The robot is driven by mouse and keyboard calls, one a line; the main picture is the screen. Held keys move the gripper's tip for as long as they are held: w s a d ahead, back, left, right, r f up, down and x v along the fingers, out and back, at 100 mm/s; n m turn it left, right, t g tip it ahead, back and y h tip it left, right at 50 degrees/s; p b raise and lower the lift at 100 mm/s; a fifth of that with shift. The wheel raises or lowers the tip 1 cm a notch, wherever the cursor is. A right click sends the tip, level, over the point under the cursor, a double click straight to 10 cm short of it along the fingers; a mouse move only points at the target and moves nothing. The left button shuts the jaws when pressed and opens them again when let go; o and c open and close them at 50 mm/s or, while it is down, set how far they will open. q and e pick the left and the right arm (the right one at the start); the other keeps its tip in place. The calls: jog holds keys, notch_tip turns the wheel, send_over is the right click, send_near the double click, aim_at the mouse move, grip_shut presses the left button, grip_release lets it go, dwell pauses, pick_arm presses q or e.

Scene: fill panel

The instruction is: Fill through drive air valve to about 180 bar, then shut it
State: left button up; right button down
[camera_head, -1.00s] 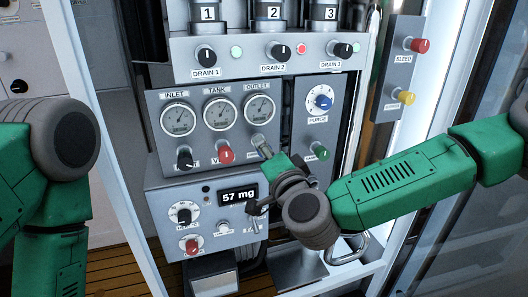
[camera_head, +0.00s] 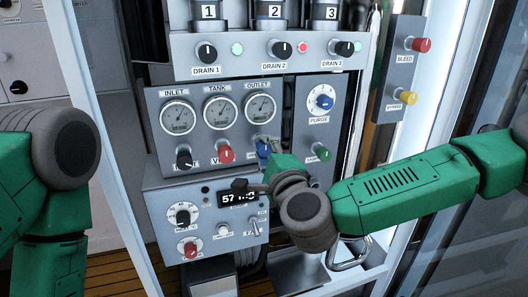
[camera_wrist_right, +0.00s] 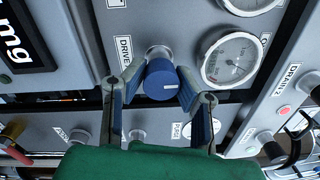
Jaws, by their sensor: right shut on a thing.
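The drive air valve is a round blue knob (camera_wrist_right: 162,78) in the right wrist view, with a partly covered label starting "DRIV" beside it. My right gripper (camera_wrist_right: 160,92) is shut on this knob, one finger on each side. In the head view the right gripper (camera_head: 257,170) is at the panel below the outlet gauge (camera_head: 260,108), and blue (camera_head: 263,147) shows at its upper finger; most of the knob is hidden there.
Left of the knob are a black inlet knob (camera_head: 184,159) and a red knob (camera_head: 225,154). A display (camera_head: 232,197), partly covered by my gripper, shows 57. A purge dial (camera_head: 320,99) and a green knob (camera_head: 320,153) are close on the right.

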jog(key=shift+w+d+f+m, duration=0.1)
jog(key=shift+d+m, duration=0.1)
jog(key=shift+m, duration=0.1)
jog(key=c, duration=1.2)
grip_release()
jog(key=shift+d, duration=0.1)
jog(key=v, duration=1.2)
